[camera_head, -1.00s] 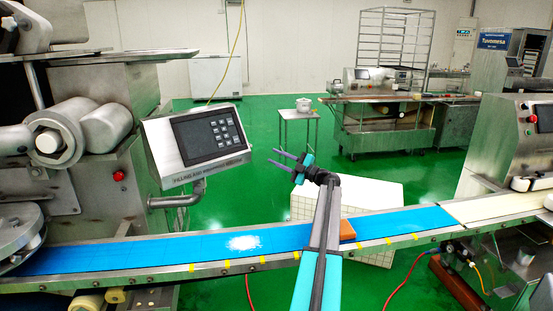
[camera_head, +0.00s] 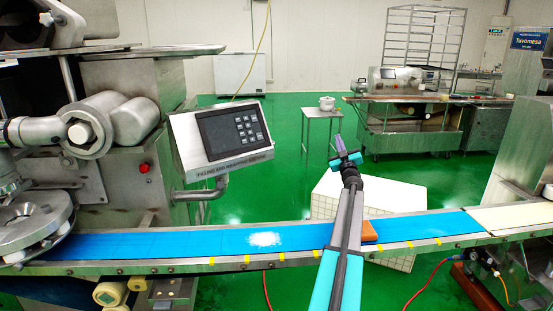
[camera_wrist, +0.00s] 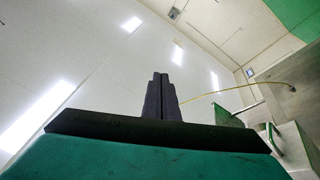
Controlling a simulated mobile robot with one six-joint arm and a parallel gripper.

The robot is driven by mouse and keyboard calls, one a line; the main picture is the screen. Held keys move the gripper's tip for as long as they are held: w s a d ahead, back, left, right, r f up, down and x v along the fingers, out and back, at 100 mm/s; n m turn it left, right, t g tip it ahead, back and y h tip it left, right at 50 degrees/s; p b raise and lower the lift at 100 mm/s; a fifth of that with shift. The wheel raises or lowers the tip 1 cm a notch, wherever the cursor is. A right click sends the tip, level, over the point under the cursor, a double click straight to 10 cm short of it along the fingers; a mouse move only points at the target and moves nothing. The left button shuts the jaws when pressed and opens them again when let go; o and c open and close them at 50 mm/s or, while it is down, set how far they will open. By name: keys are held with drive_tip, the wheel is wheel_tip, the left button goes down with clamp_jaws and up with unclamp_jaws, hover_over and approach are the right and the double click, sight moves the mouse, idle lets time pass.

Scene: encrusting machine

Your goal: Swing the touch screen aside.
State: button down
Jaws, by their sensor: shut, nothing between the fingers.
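The touch screen (camera_head: 222,137) is a grey metal box with a dark display and a small keypad. It sits tilted on a bent metal pipe arm (camera_head: 204,190) at the side of the encrusting machine, above the blue belt. My gripper (camera_head: 339,141) is to the right of the screen, well apart from it, raised above the belt and pointing up and away. In the wrist view my gripper (camera_wrist: 161,80) has its two dark fingers together with nothing between them. The screen cannot be made out clearly in the wrist view.
A blue conveyor belt (camera_head: 200,245) with white powder runs across the front. An orange block (camera_head: 370,230) lies by my arm. A white tiled box (camera_head: 400,195) stands behind the belt. A small table (camera_head: 322,128) with a pot stands farther back. Green floor between is clear.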

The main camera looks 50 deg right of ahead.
drive_tip(key=s+d+f+m+g+p, duration=0.1)
drive_tip(key=s+d+f+m+g, duration=0.1)
drive_tip(key=s+f+m+g, duration=0.6)
drive_tip(key=a+f+m+y+p, duration=0.2)
drive_tip(key=a+f+m+y, duration=0.3)
drive_tip(key=a+m, duration=0.3)
drive_tip(key=w+a+r+t+y+p, duration=0.1)
drive_tip(key=w+a+r+t+y, duration=0.15)
drive_tip(key=a, duration=0.45)
drive_tip(key=w+a+r+t+y+p, duration=0.1)
drive_tip(key=w+a+r+y, duration=0.15)
drive_tip(key=a, duration=0.35)
drive_tip(key=w+a+r+t+y+p, duration=0.1)
drive_tip(key=w+a+r+t+y, duration=0.1)
drive_tip(key=w+a, duration=0.35)
drive_tip(key=s+a+r+t+p, duration=0.1)
drive_tip(key=a+r+p, duration=0.1)
drive_tip(key=a+r, duration=0.2)
wheel_tip(320, 180, up, 2)
drive_tip(key=shift+a+m+p, duration=0.15)
drive_tip(key=shift+m+p, duration=0.15)
drive_tip(key=shift+p, duration=0.1)
drive_tip(key=shift+t, duration=0.25)
